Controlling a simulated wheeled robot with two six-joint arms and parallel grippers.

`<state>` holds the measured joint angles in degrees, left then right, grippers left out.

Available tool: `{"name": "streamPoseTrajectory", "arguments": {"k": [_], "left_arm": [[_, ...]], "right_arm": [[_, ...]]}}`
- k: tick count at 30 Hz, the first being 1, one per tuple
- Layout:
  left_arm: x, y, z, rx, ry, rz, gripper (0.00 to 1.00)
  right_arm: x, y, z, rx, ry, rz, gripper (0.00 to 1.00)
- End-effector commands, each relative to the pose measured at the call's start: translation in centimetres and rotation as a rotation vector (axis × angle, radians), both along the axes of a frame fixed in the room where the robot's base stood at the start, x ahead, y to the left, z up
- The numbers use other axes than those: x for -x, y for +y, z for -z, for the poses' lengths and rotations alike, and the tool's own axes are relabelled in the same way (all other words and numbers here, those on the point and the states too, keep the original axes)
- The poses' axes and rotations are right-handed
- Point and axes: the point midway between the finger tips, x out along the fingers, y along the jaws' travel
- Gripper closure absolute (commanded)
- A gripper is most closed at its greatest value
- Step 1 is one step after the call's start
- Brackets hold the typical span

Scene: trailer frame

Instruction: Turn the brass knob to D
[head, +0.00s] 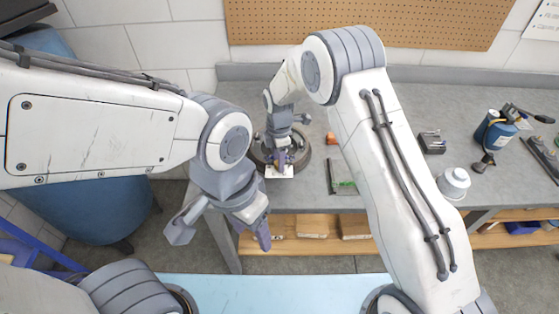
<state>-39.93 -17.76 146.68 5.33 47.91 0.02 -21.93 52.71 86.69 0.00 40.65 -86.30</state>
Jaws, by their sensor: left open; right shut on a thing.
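My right gripper (281,161) points down at a round dark fixture on the grey workbench, with a white plate (279,172) at its near side. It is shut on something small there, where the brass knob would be. The gripper hides most of the knob, and any letters on the plate are too small to read. My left gripper (264,238) is open and empty, in front of the bench's near edge, apart from the fixture.
On the bench (240,97) are an orange piece (331,138), a white domed item (453,183), a dark block (432,142) and a blue torch canister (495,130). A blue barrel (97,215) stands at left. Wooden boxes (312,227) sit on the shelf below.

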Motion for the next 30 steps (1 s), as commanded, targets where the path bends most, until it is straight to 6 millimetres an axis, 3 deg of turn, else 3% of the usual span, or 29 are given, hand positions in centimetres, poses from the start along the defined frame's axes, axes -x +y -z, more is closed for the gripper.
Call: {"name": "streamPoseTrajectory", "arguments": {"k": [19,20,21,30], "left_arm": [[0.0,0.0,0.1,0.0,0.0,0.0,0.4],[0.0,0.0,0.1,0.0,0.0,0.0,0.4],[0.0,0.0,0.1,0.0,0.0,0.0,0.4],[0.0,0.0,0.13,0.0,0.0,0.0,0.4]], "right_arm": [[-0.13,-0.04,-0.16,-0.001,-0.003,-0.049,1.0],[-0.13,-0.04,-0.15,-0.001,-0.003,-0.049,0.49],[-0.13,-0.04,-0.15,-0.001,-0.003,-0.049,0.34],[-0.05,0.03,-0.08,-0.001,-0.002,-0.049,0.31]]}}
